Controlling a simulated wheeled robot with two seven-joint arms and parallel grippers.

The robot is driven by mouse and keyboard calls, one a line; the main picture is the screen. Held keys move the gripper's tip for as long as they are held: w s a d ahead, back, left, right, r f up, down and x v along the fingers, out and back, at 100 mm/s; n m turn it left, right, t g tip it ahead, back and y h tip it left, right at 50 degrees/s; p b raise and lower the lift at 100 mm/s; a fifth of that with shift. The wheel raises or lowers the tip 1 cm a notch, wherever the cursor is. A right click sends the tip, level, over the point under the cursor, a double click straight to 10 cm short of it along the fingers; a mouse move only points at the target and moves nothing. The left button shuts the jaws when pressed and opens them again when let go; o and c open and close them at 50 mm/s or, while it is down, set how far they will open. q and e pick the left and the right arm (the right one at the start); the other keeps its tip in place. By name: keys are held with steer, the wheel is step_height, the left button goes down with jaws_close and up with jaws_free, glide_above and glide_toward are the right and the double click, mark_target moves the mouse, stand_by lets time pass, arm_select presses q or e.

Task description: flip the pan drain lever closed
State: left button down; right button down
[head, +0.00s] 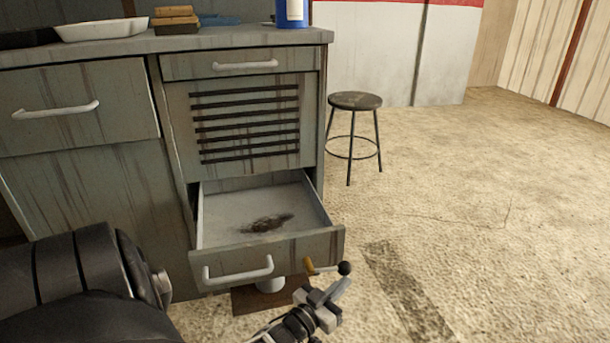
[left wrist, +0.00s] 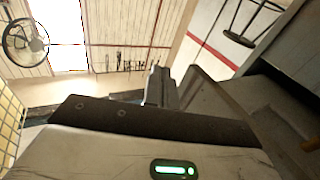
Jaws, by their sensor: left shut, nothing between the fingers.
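The drain lever has a black ball knob (head: 344,268) on a short rod with a brass-coloured end (head: 309,266), at the right front of the pulled-out pan (head: 325,238). The rod lies roughly level, pointing right. The pan is a grey drawer with a dark stain on its floor. My left gripper (head: 338,289) is shut and empty, its fingertips just below the knob in the picture; I cannot tell whether they touch it. Its fingers also show in the left wrist view (left wrist: 158,86), where I cannot make out the knob. My right gripper is not in view.
The pan has a white handle (head: 238,270) on its front. The grey cabinet (head: 245,170) stands behind, with a tray (head: 113,29) and a blue can (head: 291,12) on top. A stool (head: 355,102) stands to the right. The floor at right is clear.

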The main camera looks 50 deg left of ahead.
arm_select(q)
steer(key=shift+w+d+r, duration=0.1)
steer(key=shift+w+r, duration=0.1)
steer(key=shift+r, duration=0.25)
stand_by(0.4)
